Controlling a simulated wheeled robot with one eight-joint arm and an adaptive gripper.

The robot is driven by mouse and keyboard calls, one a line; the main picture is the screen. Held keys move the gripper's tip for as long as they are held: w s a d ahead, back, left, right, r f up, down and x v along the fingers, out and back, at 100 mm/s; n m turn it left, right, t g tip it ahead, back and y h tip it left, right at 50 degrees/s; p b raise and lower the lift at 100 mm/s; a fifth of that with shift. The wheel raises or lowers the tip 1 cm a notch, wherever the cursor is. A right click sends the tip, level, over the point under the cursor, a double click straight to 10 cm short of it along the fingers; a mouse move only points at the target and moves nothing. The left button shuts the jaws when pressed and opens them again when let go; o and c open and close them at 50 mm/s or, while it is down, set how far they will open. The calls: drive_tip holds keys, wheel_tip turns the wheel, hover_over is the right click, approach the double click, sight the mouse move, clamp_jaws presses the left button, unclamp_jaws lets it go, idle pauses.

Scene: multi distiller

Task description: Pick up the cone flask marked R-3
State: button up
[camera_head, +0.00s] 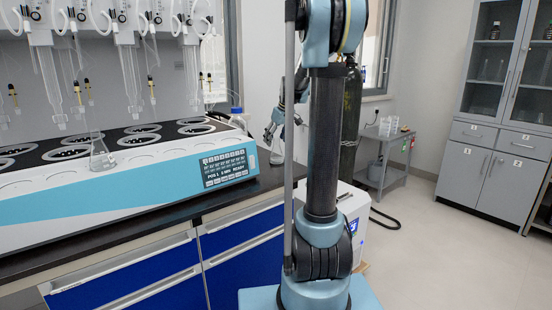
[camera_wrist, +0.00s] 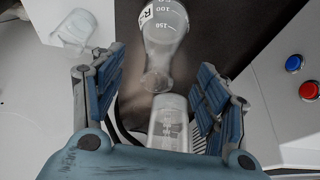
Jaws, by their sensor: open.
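In the wrist view a clear cone flask (camera_wrist: 163,35) with white volume marks and a label starting "R-" shows at the top centre. The rest of its label is cut off or unclear. My gripper (camera_wrist: 161,68) is open, with its blue padded fingers on the left and right and the flask's narrow lower-pictured part in the gap. No finger visibly touches it. Another clear glass vessel (camera_wrist: 168,128) lies nearer the palm, between the finger bases. In the head view my arm hides part of the bench end; a clear flask (camera_head: 277,156) shows beside it.
A distiller (camera_head: 150,190) with several round heating plates and hanging glassware fills the left bench; another cone flask (camera_head: 101,158) stands on it. A clear vessel (camera_wrist: 75,30) lies left in the wrist view. A grey side table (camera_head: 383,172) holds glassware. Floor at right is clear.

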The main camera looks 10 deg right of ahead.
sight(275, 148)
drive_tip(key=shift+d+x, duration=0.15)
drive_tip(key=shift+x, duration=1.3)
drive_tip(key=shift+d+x, duration=0.15)
drive_tip(key=shift+x, duration=1.3)
drive_tip(key=c, duration=1.1)
